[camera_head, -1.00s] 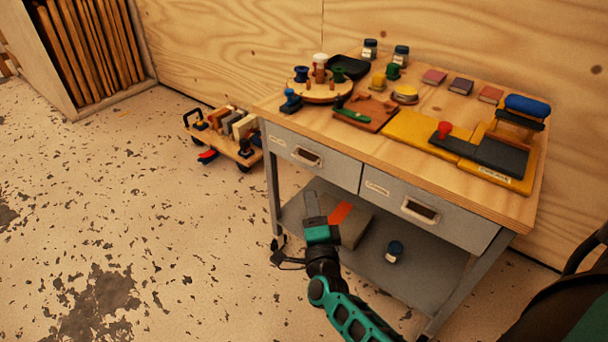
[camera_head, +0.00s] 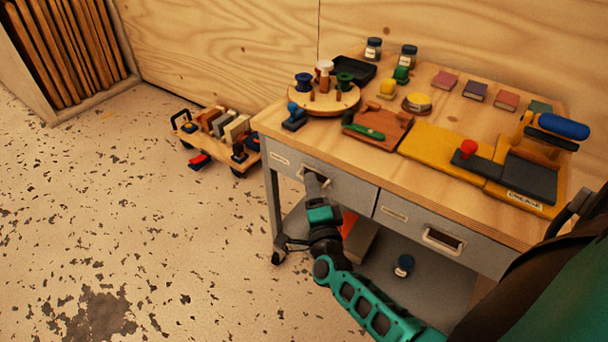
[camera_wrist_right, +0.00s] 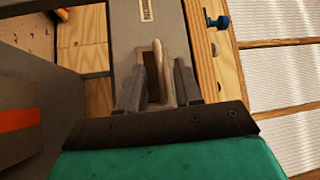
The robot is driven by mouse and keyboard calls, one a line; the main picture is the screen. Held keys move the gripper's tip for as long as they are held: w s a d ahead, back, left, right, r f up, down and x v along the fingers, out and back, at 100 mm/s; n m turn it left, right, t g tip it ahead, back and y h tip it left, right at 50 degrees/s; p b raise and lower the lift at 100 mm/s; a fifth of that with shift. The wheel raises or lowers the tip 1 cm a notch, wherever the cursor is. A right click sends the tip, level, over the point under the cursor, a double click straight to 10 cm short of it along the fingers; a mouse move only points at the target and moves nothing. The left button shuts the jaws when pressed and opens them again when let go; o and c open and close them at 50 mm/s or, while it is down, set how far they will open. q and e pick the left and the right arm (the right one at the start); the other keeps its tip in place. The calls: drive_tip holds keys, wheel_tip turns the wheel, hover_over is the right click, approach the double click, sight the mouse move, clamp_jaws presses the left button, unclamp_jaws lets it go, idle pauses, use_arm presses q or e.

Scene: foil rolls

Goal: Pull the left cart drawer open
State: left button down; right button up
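The left drawer (camera_head: 356,194) of the grey cart sits flush in the cart front and looks shut. Its handle (camera_wrist_right: 166,72) is a pale bar around a dark recess, partly hidden by my gripper in the head view. My right gripper (camera_head: 315,182) is at this handle. In the right wrist view my right gripper (camera_wrist_right: 158,88) has its two fingers apart, one on each side of the handle bar. A gap shows between the fingers and the bar, so it looks open. My left gripper is not in view.
The right drawer (camera_head: 395,228) is beside it, also shut. The wooden cart top holds a round peg stand (camera_head: 345,99), a yellow board (camera_head: 430,146) and jars. A lower shelf holds a small jar (camera_head: 403,266). A low wheeled trolley (camera_head: 247,161) stands left; the floor in front is clear.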

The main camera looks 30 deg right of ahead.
drive_tip(key=shift+w+d, duration=0.15)
drive_tip(key=shift+w, duration=0.05)
clamp_jaws()
idle(0.6)
